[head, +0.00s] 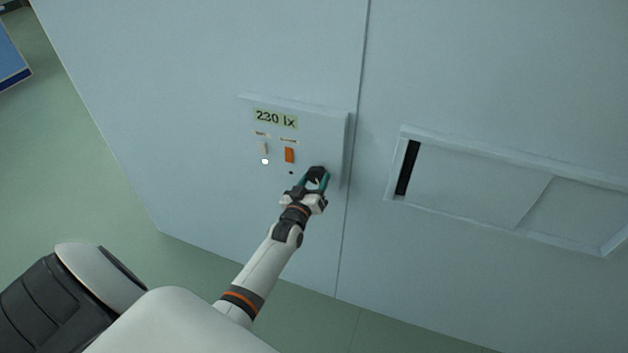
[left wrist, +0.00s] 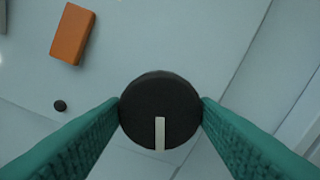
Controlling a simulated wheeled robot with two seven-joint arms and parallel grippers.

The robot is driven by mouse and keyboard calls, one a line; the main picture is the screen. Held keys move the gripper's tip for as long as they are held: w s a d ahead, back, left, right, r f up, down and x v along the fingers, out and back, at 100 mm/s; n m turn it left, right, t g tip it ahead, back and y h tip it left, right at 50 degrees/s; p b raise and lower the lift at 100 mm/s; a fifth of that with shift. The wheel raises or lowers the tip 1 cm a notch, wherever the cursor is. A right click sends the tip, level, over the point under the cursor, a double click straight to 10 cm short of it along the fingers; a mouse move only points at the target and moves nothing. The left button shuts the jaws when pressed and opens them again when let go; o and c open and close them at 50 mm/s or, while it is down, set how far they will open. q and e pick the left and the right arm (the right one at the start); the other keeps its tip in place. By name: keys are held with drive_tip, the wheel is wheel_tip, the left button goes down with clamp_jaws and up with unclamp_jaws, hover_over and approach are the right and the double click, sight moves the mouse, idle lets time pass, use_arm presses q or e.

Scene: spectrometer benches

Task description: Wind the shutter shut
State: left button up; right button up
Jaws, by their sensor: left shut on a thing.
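My left gripper (head: 316,178) is shut on a round black knob (left wrist: 160,108) at the lower right of the control panel (head: 325,130). In the left wrist view the teal fingers touch the knob from both sides, and its white pointer line points toward the bottom of the picture. In the head view the fingers partly hide the knob. The shutter (head: 475,180) is a pale sliding panel in a framed wall opening to the right. A narrow dark gap (head: 407,168) shows at its left end. My right gripper is not in view.
The panel's display (head: 275,118) reads 230 lx. An orange rocker switch (head: 289,155), a pale switch (head: 262,148), a lit white lamp (head: 265,161) and a small black button (head: 291,172) sit near the knob. Green floor (head: 110,160) is clear at the left; a blue surface (head: 10,55) stands far left.

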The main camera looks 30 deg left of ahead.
use_arm(q)
drive_tip(key=shift+f+m, duration=0.1)
drive_tip(key=shift+m, duration=2.1)
drive_tip(key=o, duration=1)
drive_tip(key=shift+s, duration=0.1)
drive_tip(key=b+v, duration=0.2)
drive_tip(key=v, duration=1)
